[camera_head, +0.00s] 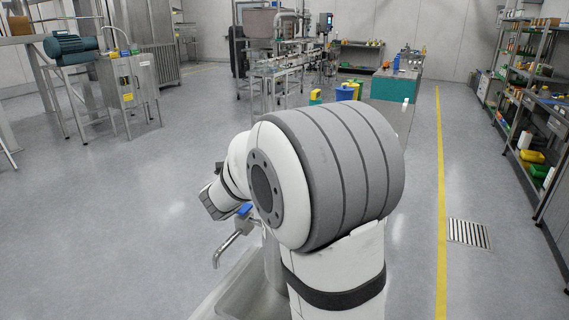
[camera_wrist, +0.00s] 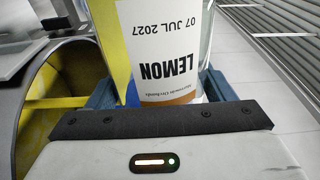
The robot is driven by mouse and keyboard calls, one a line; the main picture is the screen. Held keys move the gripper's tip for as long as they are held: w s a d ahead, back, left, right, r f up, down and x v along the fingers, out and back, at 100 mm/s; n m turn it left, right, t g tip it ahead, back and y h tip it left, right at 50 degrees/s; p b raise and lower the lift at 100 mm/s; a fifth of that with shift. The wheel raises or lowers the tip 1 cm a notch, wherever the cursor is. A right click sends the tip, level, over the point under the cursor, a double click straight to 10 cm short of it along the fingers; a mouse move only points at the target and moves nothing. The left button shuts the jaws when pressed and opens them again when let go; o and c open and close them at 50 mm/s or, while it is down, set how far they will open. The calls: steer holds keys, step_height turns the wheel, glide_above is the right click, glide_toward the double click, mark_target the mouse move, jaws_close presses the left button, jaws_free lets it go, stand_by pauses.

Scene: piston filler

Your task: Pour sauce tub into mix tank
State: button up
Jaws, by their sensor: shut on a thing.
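My gripper (camera_wrist: 160,92) is shut on a container (camera_wrist: 172,45) in the wrist view, with a blue-grey finger at each side of it. The container has a white and yellow label reading "LEMON" and "07 JUL 2027", upside down in this view. Its top and contents are out of view. I cannot tell from the label whether it is the sauce tub. In the head view the fingers and the container do not show clearly behind my arm. A brownish vessel (camera_head: 272,22) stands on the filling line at the back; I cannot tell whether it is the mix tank.
A sink (camera_head: 230,292) with a tap (camera_head: 228,247) lies below my arm. The floor between is open. A curved rim with yellow inside (camera_wrist: 45,95) is left of the container.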

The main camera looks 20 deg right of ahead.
steer(key=shift+s+d+f+m+y+b, duration=0.2)
steer(key=shift+f+m+b, duration=0.4)
steer(key=shift+b, duration=0.85)
steer(key=shift+s+d+f+m+y+b, duration=0.1)
steer(key=shift+s+f+m+b, duration=0.15)
steer(key=shift+m+b, duration=0.85)
steer(key=shift+b, duration=0.45)
